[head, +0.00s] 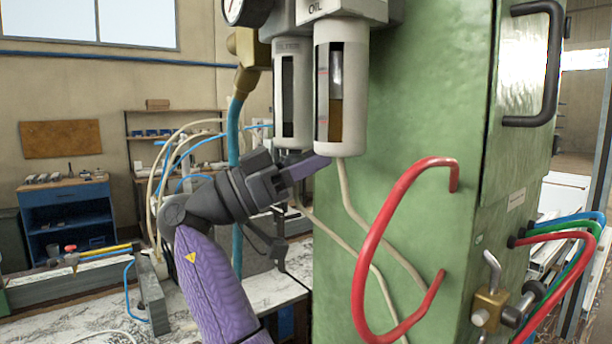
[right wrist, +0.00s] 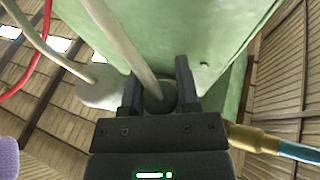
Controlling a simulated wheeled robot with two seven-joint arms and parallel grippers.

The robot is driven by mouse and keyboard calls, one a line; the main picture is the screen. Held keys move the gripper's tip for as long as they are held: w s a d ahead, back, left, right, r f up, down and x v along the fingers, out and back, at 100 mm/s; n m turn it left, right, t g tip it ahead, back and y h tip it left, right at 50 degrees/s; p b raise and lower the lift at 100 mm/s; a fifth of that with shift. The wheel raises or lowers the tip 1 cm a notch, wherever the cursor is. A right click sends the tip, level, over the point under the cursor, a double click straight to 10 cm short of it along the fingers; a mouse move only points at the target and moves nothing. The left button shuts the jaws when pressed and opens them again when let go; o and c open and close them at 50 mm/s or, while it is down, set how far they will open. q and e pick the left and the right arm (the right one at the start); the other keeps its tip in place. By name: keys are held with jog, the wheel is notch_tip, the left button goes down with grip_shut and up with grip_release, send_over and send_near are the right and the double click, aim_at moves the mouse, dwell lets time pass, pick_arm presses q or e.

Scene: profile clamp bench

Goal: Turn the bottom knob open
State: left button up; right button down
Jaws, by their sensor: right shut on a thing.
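The filter bowl (head: 291,95) hangs on the left of the oil bowl (head: 341,85) in the head view. My right gripper (head: 289,158) is directly under the filter bowl, its arm rising from below. In the right wrist view my right gripper (right wrist: 157,85) has one dark finger on each side of the round dark bottom knob (right wrist: 159,100) and is shut on it. A pale hose runs up past the knob in this view. The knob is mostly hidden by my gripper in the head view. My left gripper is not in view.
The green cabinet (head: 430,130) stands close behind and right of the bowls. A red hose (head: 366,255) loops out in front of it. A brass fitting with a blue hose (head: 234,135) hangs left of the bowls. A marble-patterned bench (head: 190,308) lies below.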

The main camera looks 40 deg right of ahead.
pick_arm(q)
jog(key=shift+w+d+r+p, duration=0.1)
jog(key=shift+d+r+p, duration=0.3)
jog(key=shift+p, duration=0.05)
pick_arm(e)
jog(key=shift+s+a+m+g+y, duration=0.1)
jog(key=shift+m+g+y, duration=0.8)
jog(key=shift+g, duration=0.35)
jog(key=shift+s+a+m+g+y, duration=0.1)
jog(key=shift+m+g+y, duration=0.6)
jog(key=shift+g+y, duration=0.45)
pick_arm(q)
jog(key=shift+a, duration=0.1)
pick_arm(e)
jog(key=shift+m+g+y, duration=0.3)
jog(key=shift+g+y, duration=0.05)
jog(key=shift+g, duration=0.15)
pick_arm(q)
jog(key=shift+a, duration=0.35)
pick_arm(e)
jog(key=shift+c, duration=1.6)
grip_release()
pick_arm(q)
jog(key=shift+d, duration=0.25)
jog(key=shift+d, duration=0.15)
